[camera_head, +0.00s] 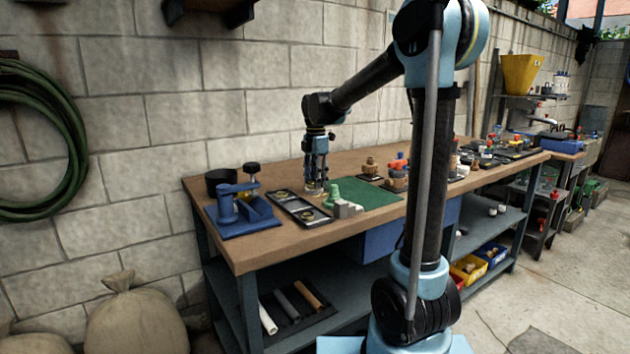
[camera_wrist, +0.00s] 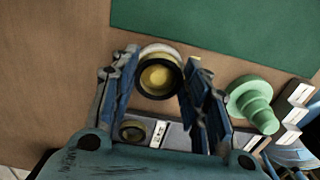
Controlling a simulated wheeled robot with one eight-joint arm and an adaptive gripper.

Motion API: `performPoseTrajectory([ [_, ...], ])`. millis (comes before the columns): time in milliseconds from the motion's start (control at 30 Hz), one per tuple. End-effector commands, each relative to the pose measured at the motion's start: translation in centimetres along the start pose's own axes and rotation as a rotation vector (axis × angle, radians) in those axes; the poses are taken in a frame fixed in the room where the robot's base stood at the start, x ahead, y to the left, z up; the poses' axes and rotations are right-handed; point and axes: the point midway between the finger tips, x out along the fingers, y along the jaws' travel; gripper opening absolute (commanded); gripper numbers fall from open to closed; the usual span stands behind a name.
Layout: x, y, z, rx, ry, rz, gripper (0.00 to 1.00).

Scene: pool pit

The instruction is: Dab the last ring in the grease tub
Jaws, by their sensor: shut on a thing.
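In the wrist view a black ring (camera_wrist: 141,86) sits between the fingertips of my gripper (camera_wrist: 160,72), which is shut on it. A pale-rimmed tub (camera_wrist: 159,48) lies right behind the ring, and yellow grease (camera_wrist: 156,75) shows through the ring's opening. I cannot tell whether the ring touches the grease. In the head view my gripper (camera_head: 316,183) points down at the bench behind the black tray; the ring is too small to make out there. The tray (camera_head: 322,222) has round yellowish contents; one compartment with a ring-like piece (camera_wrist: 131,131) shows in the wrist view.
A green stepped piece (camera_wrist: 252,103) and pale blocks (camera_head: 348,209) stand right of the tray. A green mat (camera_head: 375,195) lies beyond, with brass fittings (camera_head: 370,167) behind it. A blue vise-like fixture (camera_head: 240,212) stands at left. Bare wood is left of the tub.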

Motion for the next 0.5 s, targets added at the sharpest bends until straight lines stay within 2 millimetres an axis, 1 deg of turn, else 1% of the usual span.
performPoseTrajectory([
  [267, 0.1, -0.1, -0.1, -0.001, 0.001, -0.001, 0.23],
  [500, -1.3, 0.0, -0.1, 0.000, 0.001, -0.001, 0.23],
])
